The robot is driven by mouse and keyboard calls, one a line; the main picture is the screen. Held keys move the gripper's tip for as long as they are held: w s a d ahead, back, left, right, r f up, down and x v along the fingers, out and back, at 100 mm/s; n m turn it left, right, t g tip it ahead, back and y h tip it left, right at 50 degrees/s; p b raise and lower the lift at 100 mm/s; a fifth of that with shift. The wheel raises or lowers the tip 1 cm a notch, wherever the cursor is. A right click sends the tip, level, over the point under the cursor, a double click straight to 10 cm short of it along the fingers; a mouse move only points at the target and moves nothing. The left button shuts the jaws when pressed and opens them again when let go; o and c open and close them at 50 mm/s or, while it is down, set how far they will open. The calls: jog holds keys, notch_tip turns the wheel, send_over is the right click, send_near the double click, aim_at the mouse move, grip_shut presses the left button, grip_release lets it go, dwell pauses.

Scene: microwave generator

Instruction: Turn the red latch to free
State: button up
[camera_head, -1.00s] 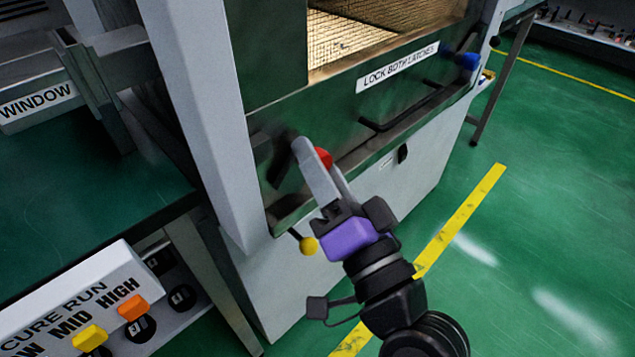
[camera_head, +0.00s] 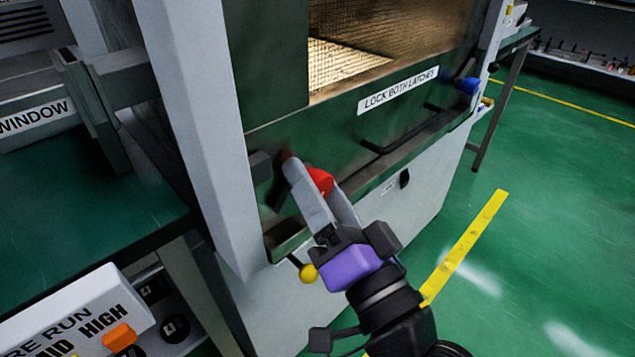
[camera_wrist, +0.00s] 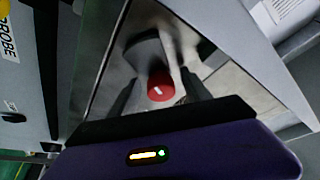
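The red latch (camera_head: 320,180) is on the lower left of the dark green oven door front, partly hidden by my gripper in the head view. In the wrist view its round red end (camera_wrist: 160,86) with a white mark lies between the two dark fingers. My gripper (camera_head: 318,187) reaches up to the latch, one finger on each side. In the wrist view my gripper (camera_wrist: 158,92) shows gaps between the fingers and the red end, so it looks open around it. Contact with the latch's hidden part cannot be told.
A blue latch (camera_head: 467,85) is at the door's right end. A dark bar handle (camera_head: 415,130) and a "LOCK BOTH LATCHES" label (camera_head: 398,91) lie between. A switch panel (camera_head: 75,315) stands lower left. Green floor at right is clear.

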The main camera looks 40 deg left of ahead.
jog(key=v, duration=0.7)
jog(key=shift+s+d, duration=0.15)
jog(key=shift+d, duration=0.25)
dwell(0.3)
